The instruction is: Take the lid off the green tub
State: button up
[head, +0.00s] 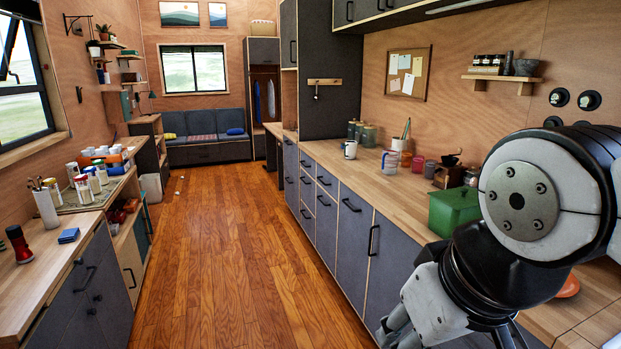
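The green tub (453,211) stands on the right-hand wooden counter, close to my arm. Its top looks covered by a green lid (456,196), and the tub looks upright. My arm fills the lower right of the head view, in front of the tub's right side, and hides part of it. The fingertips of my gripper do not show, so I cannot see whether it is open or holds anything. I see no contact between my arm and the tub, but the overlap leaves this unclear.
On the right counter (385,187), a coffee grinder (447,174), red jars (418,163), a glass jug (390,161) and a white mug (350,150) stand beyond the tub. An orange dish (568,287) lies behind my arm. The floor aisle (225,260) is mostly clear.

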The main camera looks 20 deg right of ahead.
aim_at(464, 197)
jog(key=i+j+z, duration=0.1)
jog(key=i+z, duration=0.25)
jog(key=i, duration=0.2)
jog(key=i+j+z, duration=0.35)
jog(key=i, duration=0.25)
jog(key=i+j+z, duration=0.8)
jog(key=z, duration=0.2)
jog(key=i+j+z, duration=0.3)
jog(key=j+z, duration=0.25)
jog(key=j, duration=0.15)
jog(key=i+j+z, duration=0.1)
jog(key=j+z, duration=0.5)
jog(key=j, duration=0.15)
